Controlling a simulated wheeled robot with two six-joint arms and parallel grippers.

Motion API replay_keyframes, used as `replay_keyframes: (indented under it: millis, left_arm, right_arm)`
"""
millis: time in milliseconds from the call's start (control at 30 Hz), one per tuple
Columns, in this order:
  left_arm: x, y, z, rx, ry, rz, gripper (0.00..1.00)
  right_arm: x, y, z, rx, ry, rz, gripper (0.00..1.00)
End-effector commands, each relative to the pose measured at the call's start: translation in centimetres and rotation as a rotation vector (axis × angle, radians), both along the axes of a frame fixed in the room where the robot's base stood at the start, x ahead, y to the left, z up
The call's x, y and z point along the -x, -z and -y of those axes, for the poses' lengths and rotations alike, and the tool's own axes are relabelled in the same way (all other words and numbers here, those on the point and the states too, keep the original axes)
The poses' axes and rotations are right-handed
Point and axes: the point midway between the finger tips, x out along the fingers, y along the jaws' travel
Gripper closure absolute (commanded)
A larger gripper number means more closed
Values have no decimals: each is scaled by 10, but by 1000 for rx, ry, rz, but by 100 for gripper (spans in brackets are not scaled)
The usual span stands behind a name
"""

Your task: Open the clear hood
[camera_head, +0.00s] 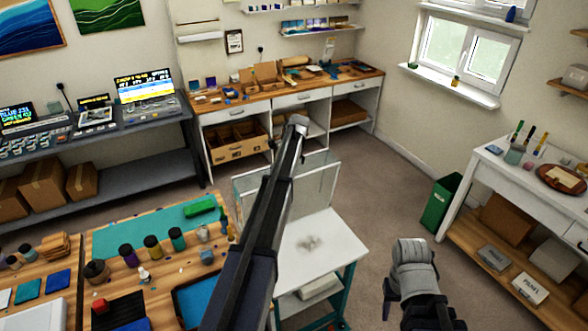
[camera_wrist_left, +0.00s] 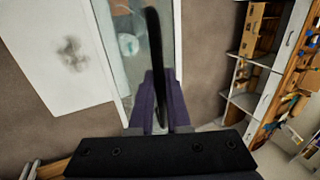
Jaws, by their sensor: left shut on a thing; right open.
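The clear hood (camera_head: 318,186) stands as see-through panels with pale edges at the back of a white-topped cart (camera_head: 322,240). In the left wrist view the clear hood (camera_wrist_left: 118,22) shows as a pane beside the white top, with a round pale thing seen through it. My left gripper (camera_wrist_left: 158,78) is shut on a dark thin bar (camera_wrist_left: 154,40) that appears to be the hood's handle. In the head view my left arm crosses in front of the hood and its fingers are hidden. My right gripper (camera_head: 388,298) is open and empty, low right of the cart.
A wooden table (camera_head: 118,217) with bottles and a green mat stands left of the cart. A green bin (camera_head: 440,203) and a white side table (camera_head: 515,175) are to the right. A workbench (camera_head: 290,101) runs along the back wall. Floor is free between cart and bin.

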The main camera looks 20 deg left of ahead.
Motion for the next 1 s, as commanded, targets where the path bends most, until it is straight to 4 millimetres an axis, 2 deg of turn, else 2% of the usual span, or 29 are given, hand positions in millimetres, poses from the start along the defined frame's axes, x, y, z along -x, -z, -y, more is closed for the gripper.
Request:
replay_keyframes:
  millis: [100, 300, 800, 833, 1000]
  left_arm:
    - [-13, 2, -14, -1, 0, 1, 100]
    - [-22, 3, -27, 0, 1, 1, 100]
    - [-24, 3, -30, -1, 1, 2, 100]
    - [-24, 3, -30, -1, 1, 2, 84]
    - [-23, 3, -30, 0, 1, 1, 65]
  right_arm:
    - [0, 2, 0, 0, 0, 0, 50]
    - [0, 3, 0, 0, 0, 0, 50]
    - [0, 3, 0, 0, 0, 0, 50]
    - [0, 3, 0, 0, 0, 0, 50]
    - [0, 3, 0, 0, 0, 0, 50]
